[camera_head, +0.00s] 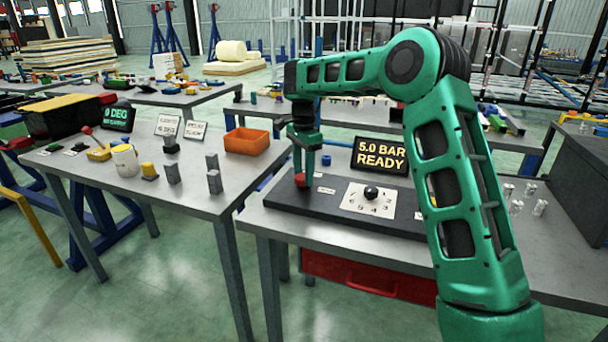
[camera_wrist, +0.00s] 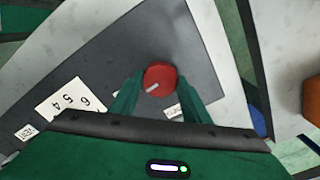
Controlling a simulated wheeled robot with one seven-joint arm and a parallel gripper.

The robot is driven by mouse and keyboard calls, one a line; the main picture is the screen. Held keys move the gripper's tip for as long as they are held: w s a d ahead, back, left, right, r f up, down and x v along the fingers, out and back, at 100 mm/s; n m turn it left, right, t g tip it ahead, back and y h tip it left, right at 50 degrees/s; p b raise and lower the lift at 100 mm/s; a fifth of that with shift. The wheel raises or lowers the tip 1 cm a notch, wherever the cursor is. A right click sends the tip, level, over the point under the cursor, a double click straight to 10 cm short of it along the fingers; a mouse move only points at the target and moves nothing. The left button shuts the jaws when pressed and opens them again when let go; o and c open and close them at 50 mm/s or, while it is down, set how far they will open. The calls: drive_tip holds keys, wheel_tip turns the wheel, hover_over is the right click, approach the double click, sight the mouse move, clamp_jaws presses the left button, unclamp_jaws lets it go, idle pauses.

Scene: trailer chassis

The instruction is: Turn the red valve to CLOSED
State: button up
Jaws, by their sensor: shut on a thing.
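The red valve (camera_head: 301,181) is a round red knob at the left end of a dark panel (camera_head: 400,222) on the right-hand table. My gripper (camera_head: 306,172) points down over it. In the wrist view the red valve (camera_wrist: 162,72) sits between the two green fingers of my gripper (camera_wrist: 160,82), which are shut on its sides. A pale pointer mark on the knob's top points to the lower left in that view. A small white label (camera_wrist: 174,112) lies beside the knob, partly hidden by a finger; its text is unreadable.
A numbered white plate with a black knob (camera_head: 371,193) sits right of the valve. A display (camera_head: 381,156) behind it reads "5.0 BAR READY". A small blue object (camera_head: 326,160) stands behind the panel. An orange bin (camera_head: 247,141) is on the left table, across a gap.

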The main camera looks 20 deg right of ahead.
drive_tip(key=n, duration=0.8)
drive_tip(key=shift+n, duration=0.4)
drive_tip(key=n, duration=0.4)
drive_tip(key=shift+n, duration=1.9)
drive_tip(key=o, duration=1)
drive_tip(key=shift+o, duration=0.2)
